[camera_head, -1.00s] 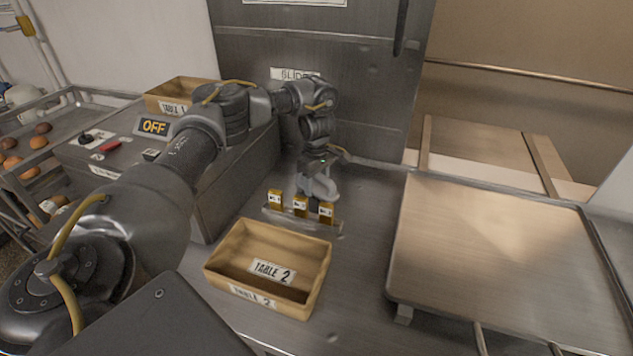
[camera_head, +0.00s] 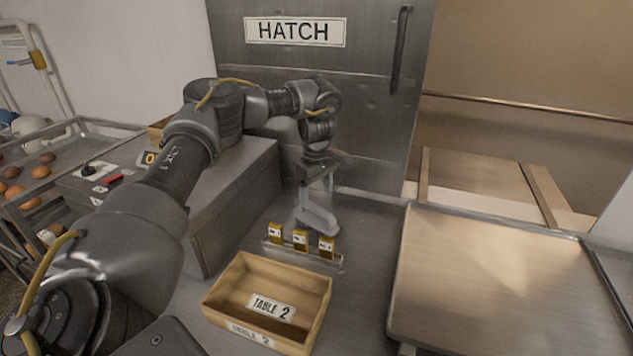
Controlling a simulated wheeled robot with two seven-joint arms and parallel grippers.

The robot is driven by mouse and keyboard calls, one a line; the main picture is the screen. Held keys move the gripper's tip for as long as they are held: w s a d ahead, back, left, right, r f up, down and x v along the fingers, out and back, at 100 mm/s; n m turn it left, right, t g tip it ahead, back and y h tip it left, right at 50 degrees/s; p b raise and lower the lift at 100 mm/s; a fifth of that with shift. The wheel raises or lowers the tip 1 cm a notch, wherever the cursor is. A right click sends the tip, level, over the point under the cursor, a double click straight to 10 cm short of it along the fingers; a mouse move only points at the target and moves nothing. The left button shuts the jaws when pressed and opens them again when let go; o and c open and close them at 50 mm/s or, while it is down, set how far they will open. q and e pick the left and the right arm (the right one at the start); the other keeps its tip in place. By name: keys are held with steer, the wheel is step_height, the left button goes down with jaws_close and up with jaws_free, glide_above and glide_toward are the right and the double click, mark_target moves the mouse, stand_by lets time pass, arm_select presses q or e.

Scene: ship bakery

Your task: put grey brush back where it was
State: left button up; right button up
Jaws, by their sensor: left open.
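The grey brush (camera_head: 318,219) stands at the low rack (camera_head: 303,254) with three yellow numbered tags, on the steel counter in front of the hatch. It appears to be behind the tags, which hide its lower part, so I cannot tell exactly how it sits. My right gripper is not in view.
An open box marked TABLE 2 (camera_head: 222,286) stands in front of the rack. A steel-edged tray (camera_head: 500,275) lies on the right. A grey cabinet (camera_head: 230,185) stands behind my left arm. The hatch (camera_head: 375,120) rises behind the counter.

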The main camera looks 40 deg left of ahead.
arm_select(q)
steer(key=shift+r, duration=1.75)
